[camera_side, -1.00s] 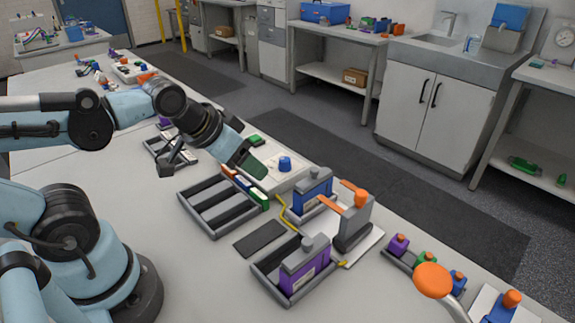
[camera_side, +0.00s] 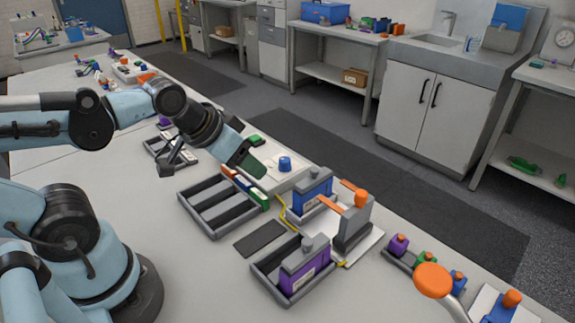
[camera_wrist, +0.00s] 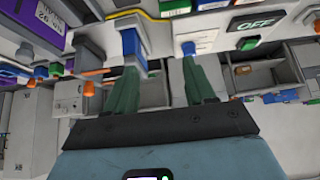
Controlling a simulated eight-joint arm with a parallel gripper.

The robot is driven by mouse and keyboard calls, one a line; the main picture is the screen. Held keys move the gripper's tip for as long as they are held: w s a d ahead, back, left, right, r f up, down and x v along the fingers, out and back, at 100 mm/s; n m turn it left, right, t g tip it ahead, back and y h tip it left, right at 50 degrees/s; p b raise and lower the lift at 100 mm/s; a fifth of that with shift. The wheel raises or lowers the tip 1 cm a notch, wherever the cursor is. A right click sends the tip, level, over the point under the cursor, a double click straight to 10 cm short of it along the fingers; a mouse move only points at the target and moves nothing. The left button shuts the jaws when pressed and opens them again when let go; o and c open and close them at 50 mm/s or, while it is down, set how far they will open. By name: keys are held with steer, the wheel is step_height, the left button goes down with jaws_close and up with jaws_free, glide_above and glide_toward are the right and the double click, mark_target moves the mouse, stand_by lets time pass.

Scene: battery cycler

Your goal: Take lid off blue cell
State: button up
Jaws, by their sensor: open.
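The blue cell (camera_side: 312,188) stands upright right of centre in the side view, with a grey lid (camera_side: 314,173) on its top. It sits close to a grey stand with orange parts. In the wrist view the blue cell (camera_wrist: 131,42) appears inverted, near the tip of the left-hand finger. My gripper (camera_side: 248,162) has green fingers and is in the air left of the blue cell, apart from it. In the wrist view my gripper (camera_wrist: 160,66) is open, with nothing seen held between its fingers.
A purple cell (camera_side: 308,270) stands in a grey tray in front. An empty-looking grey slotted tray (camera_side: 212,212) lies nearer my base. A blue knob (camera_side: 285,163) stands on a pale panel behind. The grey stand (camera_side: 352,228) with orange parts is right of the blue cell.

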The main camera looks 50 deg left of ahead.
step_height(320, 180, up, 7)
steer(key=g, duration=0.7)
glide_above(315, 169)
steer(key=f, duration=0.6)
steer(key=shift+w+d+f, duration=0.1)
steer(key=shift+w, duration=0.15)
steer(key=shift+s+f, duration=0.15)
steer(key=shift+f, duration=1.4)
steer(key=shift+s+f, duration=0.15)
steer(key=shift+f, duration=1.4)
jaws_close()
